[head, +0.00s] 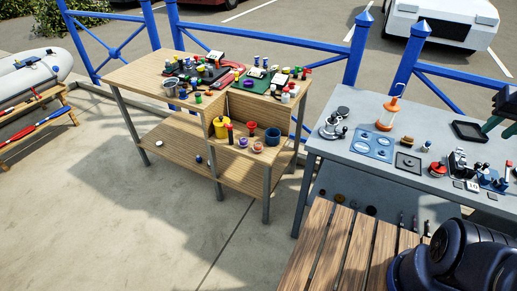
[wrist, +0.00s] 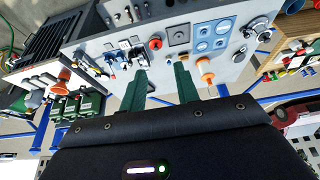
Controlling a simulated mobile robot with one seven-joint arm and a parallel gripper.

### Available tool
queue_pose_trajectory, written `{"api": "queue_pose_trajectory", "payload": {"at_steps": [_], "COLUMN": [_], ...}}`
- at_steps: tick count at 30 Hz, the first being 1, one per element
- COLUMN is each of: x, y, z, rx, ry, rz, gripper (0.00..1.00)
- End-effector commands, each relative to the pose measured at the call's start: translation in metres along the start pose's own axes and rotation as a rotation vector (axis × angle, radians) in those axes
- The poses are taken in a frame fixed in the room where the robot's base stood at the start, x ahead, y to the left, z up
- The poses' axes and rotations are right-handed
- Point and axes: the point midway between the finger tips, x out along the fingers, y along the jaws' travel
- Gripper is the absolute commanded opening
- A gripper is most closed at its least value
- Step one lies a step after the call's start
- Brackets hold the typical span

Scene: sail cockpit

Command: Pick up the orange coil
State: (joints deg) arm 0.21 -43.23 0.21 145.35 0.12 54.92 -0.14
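A small round orange item (head: 258,148), which looks like the orange coil, sits on the lower front step of the wooden bench in the head view. A purple ring (head: 243,142) is to its left and a blue cup (head: 272,136) is behind it to the right. I cannot clearly make the coil out in the wrist view. My gripper (wrist: 161,75) shows two green fingers set well apart with nothing between them. It is open and away from the coil, with the grey table beyond its fingertips in the wrist view.
The grey table (head: 353,106) holds an orange lantern (head: 390,110), blue plates and metal fittings. Several small items crowd the wooden bench top (head: 140,73), and a yellow pot (head: 221,127) stands near the coil. A slatted wooden surface (head: 335,250) is in front. Open floor lies left.

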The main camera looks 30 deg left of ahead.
Motion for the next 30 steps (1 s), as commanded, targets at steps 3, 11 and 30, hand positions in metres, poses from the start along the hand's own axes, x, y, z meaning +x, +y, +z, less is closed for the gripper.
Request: {"api": "queue_pose_trajectory", "payload": {"at_steps": [3, 11, 30], "x": [0.0, 0.0, 0.017], "y": [0.0, 0.0, -0.057], "z": [0.0, 0.0, -0.106], "rx": [0.0, 0.0, -0.217], "ry": [0.0, 0.0, -0.064], "rz": [0.0, 0.0, -0.055], "gripper": [0.55, 0.69, 0.69]}}
